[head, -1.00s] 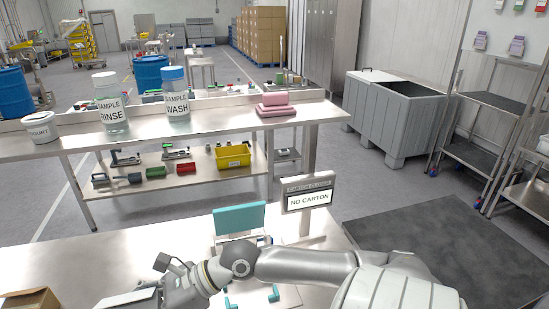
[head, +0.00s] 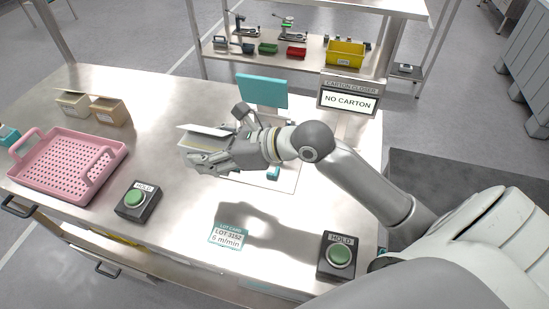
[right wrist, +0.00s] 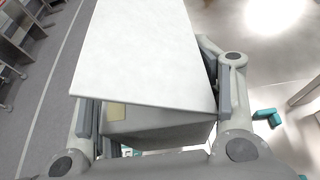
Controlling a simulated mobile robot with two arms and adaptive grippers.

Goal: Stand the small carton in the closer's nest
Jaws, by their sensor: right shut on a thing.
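My right gripper (head: 194,156) is shut on the small carton (head: 200,131), whose pale top flap stands open. In the right wrist view the carton (right wrist: 160,127) sits between the two fingers, its broad white flap covering much of the view. The carton is held above the bench, just left of the carton closer. The closer has a raised teal plate (head: 262,91), a sign (head: 349,100) reading NO CARTON and a low teal block (head: 273,173). My right arm hides most of the closer's nest. My left gripper is not in view.
A pink perforated tray (head: 65,168) lies at left. Two green HOLD buttons (head: 138,200) and a lot card (head: 228,235) are nearer me. A shelf with a yellow bin (head: 345,53) stands behind.

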